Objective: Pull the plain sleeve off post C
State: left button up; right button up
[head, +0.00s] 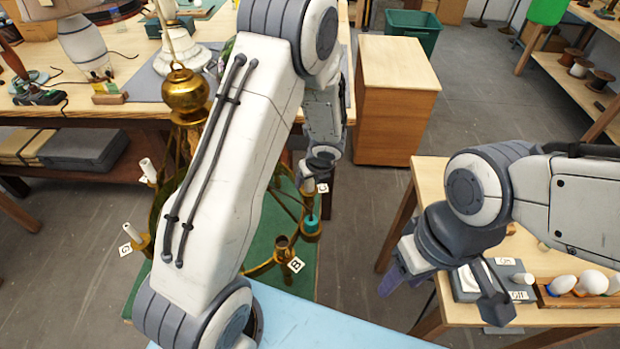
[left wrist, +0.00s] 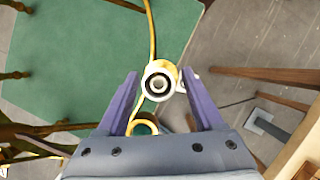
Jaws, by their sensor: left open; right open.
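In the left wrist view a plain white sleeve (left wrist: 159,84) shows end-on as a ring with a dark hole, above a brass cup on the chandelier. My left gripper (left wrist: 160,72) is open, with one purple finger on each side of the sleeve. I cannot tell whether the fingers touch it. In the head view a tag marked C (head: 322,187) shows beside the left wrist, which hides the sleeve. The brass chandelier (head: 190,92) stands partly behind my left arm. My right gripper (head: 402,277) is open and empty, left of the right table.
A teal sleeve (head: 311,224) stands on a nearby cup. Post B's tag (head: 295,265) is nearer, and a white sleeve (head: 130,232) stands near tag G (head: 125,250). The right table holds a grey tray (head: 470,285) and a rack of white bulbs (head: 592,282).

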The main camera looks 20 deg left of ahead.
pick_arm(q)
grip_shut()
jog(key=shift+r, duration=0.2)
notch_tip(320, 180, up, 10)
jog(key=p, duration=0.9)
jog(key=shift+p, duration=0.3)
jog(key=shift+f, duration=0.15)
